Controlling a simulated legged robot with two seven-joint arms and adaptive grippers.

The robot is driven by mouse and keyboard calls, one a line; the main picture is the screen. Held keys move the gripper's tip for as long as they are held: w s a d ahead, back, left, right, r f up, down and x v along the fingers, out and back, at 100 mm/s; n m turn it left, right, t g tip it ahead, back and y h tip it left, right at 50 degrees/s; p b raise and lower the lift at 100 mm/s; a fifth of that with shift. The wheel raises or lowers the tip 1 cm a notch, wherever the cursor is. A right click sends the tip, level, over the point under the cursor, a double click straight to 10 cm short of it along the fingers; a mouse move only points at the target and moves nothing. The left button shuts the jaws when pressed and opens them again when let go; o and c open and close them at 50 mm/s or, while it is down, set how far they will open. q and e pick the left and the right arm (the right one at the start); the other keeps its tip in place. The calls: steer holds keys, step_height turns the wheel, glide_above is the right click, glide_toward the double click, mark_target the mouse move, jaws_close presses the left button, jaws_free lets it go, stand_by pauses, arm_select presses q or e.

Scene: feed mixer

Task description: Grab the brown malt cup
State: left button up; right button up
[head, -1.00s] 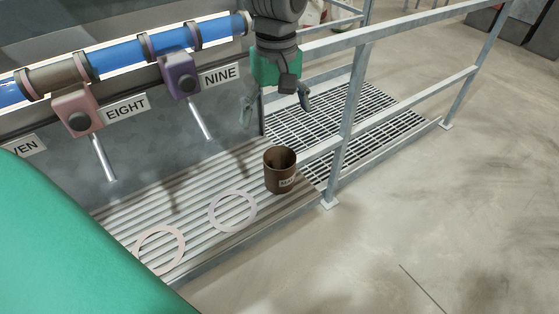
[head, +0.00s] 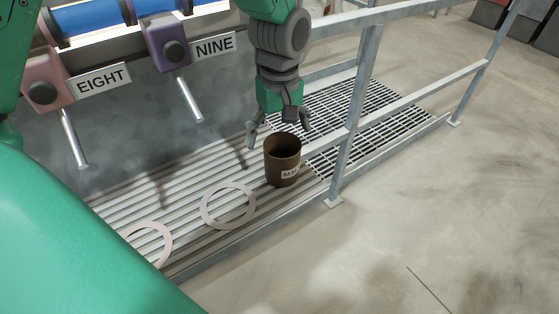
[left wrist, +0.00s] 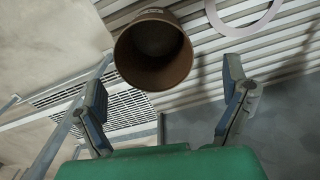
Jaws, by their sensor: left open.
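The brown malt cup (head: 283,160) stands upright on the ribbed ledge, its label partly readable as "MAL". My left gripper (head: 278,128) is just behind and above the cup in the head view, its fingers pointing down and spread apart. In the left wrist view the cup (left wrist: 153,50) shows its open, empty-looking mouth, at the top and beyond the two open fingers (left wrist: 165,105). Nothing is between the fingers. My right gripper is not in view.
A metal railing (head: 355,110) stands close to the right of the cup. Two pale rings (head: 228,226) lie on the ribbed ledge (head: 190,200) to its left. Dispensers labelled EIGHT (head: 45,88) and NINE (head: 168,45) have spouts over the ledge. A grating (head: 345,110) lies behind.

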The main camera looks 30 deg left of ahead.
mark_target(284, 157)
arm_select(q)
steer(key=shift+d+f, duration=0.55)
step_height(284, 157, down, 4)
steer(key=shift+d+f+b, duration=0.1)
steer(key=shift+f+b, duration=0.15)
steer(key=shift+b, duration=0.25)
steer(key=shift+a+f, duration=0.2)
steer(key=shift+f, duration=0.15)
steer(key=shift+a, duration=0.25)
steer(key=shift+d, duration=0.4)
steer(key=c, duration=1.2)
steer(key=shift+d+r, duration=0.1)
steer(key=shift+d, duration=0.05)
